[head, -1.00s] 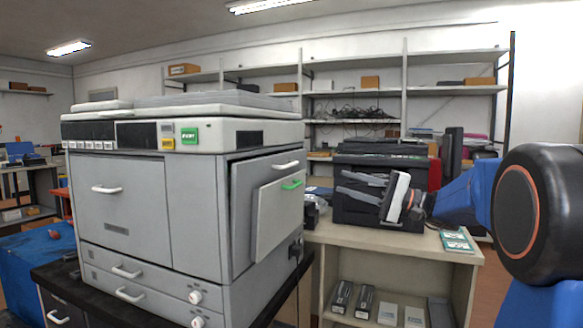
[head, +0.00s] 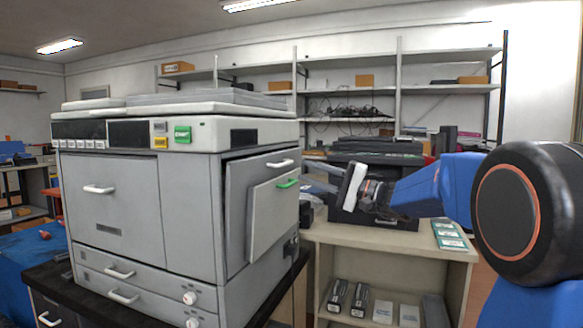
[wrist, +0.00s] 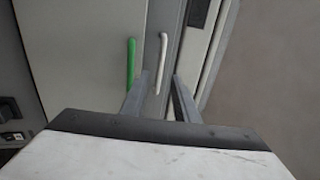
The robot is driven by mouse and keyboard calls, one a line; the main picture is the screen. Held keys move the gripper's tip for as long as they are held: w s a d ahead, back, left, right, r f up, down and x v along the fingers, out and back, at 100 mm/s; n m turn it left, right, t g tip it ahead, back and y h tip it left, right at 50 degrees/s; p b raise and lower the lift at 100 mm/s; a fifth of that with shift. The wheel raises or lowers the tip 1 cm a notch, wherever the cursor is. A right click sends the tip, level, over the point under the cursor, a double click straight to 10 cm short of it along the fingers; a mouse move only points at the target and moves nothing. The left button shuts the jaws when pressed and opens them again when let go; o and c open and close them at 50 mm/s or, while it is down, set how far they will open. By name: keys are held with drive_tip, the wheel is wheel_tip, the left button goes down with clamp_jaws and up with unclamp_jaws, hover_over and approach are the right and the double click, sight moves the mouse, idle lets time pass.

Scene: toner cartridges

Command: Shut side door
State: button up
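The grey copier (head: 150,200) stands on a dark-topped stand at the left. Its side door (head: 250,210) is on the right face and has a white handle (head: 280,164). A smaller panel (head: 273,215) with a green handle (head: 288,184) stands out from that face at a slight angle. My gripper (head: 306,179) is just right of the copier, its fingers pointing at the side face. In the wrist view my gripper (wrist: 160,85) has its fingers apart, with the white handle (wrist: 162,62) ahead between them and the green handle (wrist: 131,62) to the left. No contact is clear.
Wall shelves (head: 400,90) line the back.

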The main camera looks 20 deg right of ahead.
sight(287, 164)
drive_tip(key=shift+x, duration=3.2)
drive_tip(key=shift+c, duration=0.4)
clamp_jaws()
